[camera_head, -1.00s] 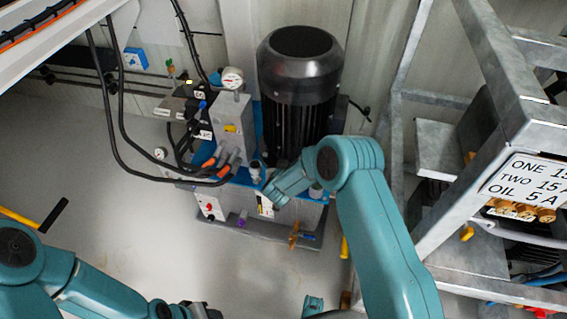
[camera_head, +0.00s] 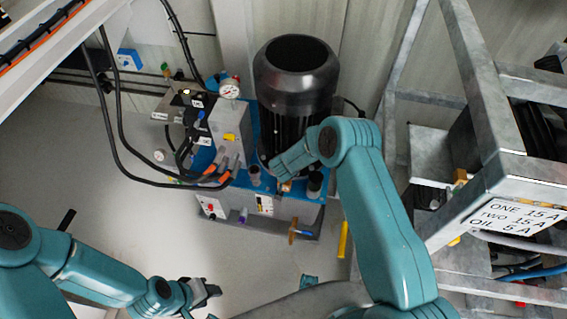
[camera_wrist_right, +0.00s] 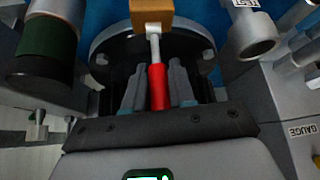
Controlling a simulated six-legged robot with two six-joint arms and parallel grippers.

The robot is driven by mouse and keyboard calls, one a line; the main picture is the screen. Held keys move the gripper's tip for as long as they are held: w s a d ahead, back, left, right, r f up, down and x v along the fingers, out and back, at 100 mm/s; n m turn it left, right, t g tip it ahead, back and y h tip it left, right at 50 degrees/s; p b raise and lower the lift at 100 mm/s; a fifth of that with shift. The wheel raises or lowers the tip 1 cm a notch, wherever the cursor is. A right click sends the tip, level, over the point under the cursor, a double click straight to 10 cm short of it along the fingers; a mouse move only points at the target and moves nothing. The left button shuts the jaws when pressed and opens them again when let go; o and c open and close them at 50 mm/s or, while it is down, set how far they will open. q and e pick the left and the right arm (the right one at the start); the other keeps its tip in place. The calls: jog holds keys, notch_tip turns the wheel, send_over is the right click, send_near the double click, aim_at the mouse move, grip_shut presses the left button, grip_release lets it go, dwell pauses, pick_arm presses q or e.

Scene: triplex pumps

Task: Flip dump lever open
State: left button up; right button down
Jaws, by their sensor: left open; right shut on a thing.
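The dump lever (camera_wrist_right: 157,88) shows in the right wrist view as a red handle on a pale rod. The rod runs up to a tan block (camera_wrist_right: 165,14). My right gripper (camera_wrist_right: 157,82) has one finger on each side of the red handle and is shut on it. In the head view my right forearm reaches over the pump unit, and I cannot make out the lever or the right fingertips there. My left gripper (camera_head: 208,292) is open and empty, low in the head view, apart from the unit.
The pump unit has a black motor (camera_head: 296,72), a pressure gauge (camera_head: 229,89) and black hoses. A metal frame with a white sign (camera_head: 517,216) stands at the right. A grey cylinder (camera_wrist_right: 252,35) is close to the right gripper. The floor at the left is clear.

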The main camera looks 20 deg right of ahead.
jog(key=shift+f, duration=0.1)
dwell(0.3)
jog(key=c, duration=1)
grip_release()
jog(key=shift+c, duration=0.2)
jog(key=shift+s+a+r, duration=0.1)
jog(key=shift+s+r, duration=0.1)
jog(key=shift+r, duration=0.3)
jog(key=p+v, duration=0.3)
jog(key=v, duration=1.2)
jog(key=shift+s, duration=0.25)
jog(key=shift+r, duration=0.1)
